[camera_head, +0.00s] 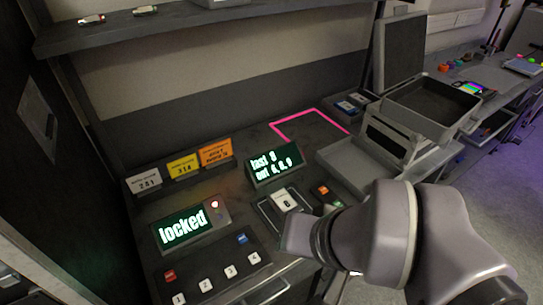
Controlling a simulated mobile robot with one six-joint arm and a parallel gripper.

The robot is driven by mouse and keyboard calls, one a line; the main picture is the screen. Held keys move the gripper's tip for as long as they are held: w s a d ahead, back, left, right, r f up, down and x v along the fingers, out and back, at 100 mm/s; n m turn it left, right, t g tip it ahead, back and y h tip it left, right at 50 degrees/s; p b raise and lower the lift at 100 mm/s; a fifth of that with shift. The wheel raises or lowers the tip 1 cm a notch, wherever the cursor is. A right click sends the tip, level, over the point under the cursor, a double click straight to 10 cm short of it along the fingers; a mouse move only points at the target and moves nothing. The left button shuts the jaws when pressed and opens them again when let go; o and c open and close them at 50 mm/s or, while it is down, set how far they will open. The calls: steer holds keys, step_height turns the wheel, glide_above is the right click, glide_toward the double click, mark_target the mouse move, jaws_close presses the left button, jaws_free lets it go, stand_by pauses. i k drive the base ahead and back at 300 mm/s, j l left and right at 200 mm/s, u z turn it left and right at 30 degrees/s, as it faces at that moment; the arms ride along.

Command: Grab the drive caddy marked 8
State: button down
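A small pale block (284,200) with a dark digit sits in a dark tray left of my arm. The digit looks like 8 or 6; I cannot tell which. I cannot tell whether this block is a drive caddy. Small dark pieces with pale labels (352,103) lie farther back, their marks too small to read. My arm comes in from the lower right, and its end, my gripper (296,234), is just below the pale block. Its fingers cannot be made out, and I cannot tell whether it touches the tray.
A display reading "locked" (184,229) stands left, above a panel with numbered keys (215,272). Another small lit display (274,166) stands behind the tray. White, yellow and orange cards (183,165) line the back left. An open grey case (434,106) stands right. A pink outline (292,120) marks bare bench.

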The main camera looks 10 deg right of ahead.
mark_target(280, 199)
steer(key=i+l+u, duration=0.15)
steer(key=u, duration=0.3)
steer(key=l+u, duration=0.4)
steer(key=i+l+u, duration=0.1)
steer(key=u, duration=0.35)
steer(key=l+u, duration=0.4)
